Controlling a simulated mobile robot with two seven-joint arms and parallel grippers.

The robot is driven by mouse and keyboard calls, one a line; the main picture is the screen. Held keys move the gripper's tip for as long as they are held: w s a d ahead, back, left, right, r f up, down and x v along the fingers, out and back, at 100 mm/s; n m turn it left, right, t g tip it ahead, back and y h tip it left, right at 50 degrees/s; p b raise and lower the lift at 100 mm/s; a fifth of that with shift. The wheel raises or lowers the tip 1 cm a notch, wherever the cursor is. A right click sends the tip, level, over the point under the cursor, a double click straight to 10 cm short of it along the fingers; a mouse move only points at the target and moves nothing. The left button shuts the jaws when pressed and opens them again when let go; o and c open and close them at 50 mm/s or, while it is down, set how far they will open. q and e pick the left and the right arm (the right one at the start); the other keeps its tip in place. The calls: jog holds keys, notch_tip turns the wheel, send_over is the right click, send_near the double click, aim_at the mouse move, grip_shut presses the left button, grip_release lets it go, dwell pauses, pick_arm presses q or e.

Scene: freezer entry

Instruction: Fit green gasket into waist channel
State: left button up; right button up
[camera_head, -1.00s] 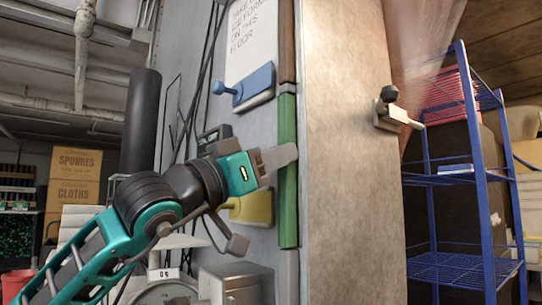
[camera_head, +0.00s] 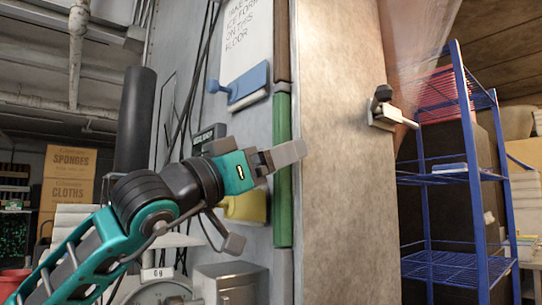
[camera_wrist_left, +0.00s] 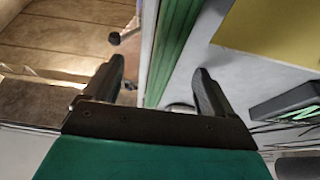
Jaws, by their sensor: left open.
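The green gasket (camera_head: 283,205) is an upright strip along the corner of the grey wall, in line with a brown strip (camera_head: 282,40) above it. How deep it sits in its channel I cannot tell. My left gripper (camera_head: 289,153) is in front of the gasket's middle and hides part of it. In the left wrist view the gasket (camera_wrist_left: 175,45) runs between the two spread fingers of the left gripper (camera_wrist_left: 158,85). The fingers are open, and I see no grip on the strip. My right gripper is not in view.
A blue lever block (camera_head: 248,87) and a yellow block (camera_head: 246,207) are on the wall left of the strip. A latch handle (camera_head: 385,110) sticks out at the right of the tan panel (camera_head: 340,200). A blue wire shelf (camera_head: 470,180) stands farther right.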

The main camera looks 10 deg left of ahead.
pick_arm(q)
jog(key=shift+s+a, duration=0.1)
jog(key=s+a+b, duration=0.2)
jog(key=s+a, duration=0.2)
jog(key=s, duration=0.1)
jog(key=shift+s, duration=0.2)
dwell(1.4)
jog(key=b+v, duration=0.3)
jog(key=v, duration=1)
jog(key=shift+r, duration=0.1)
dwell(0.5)
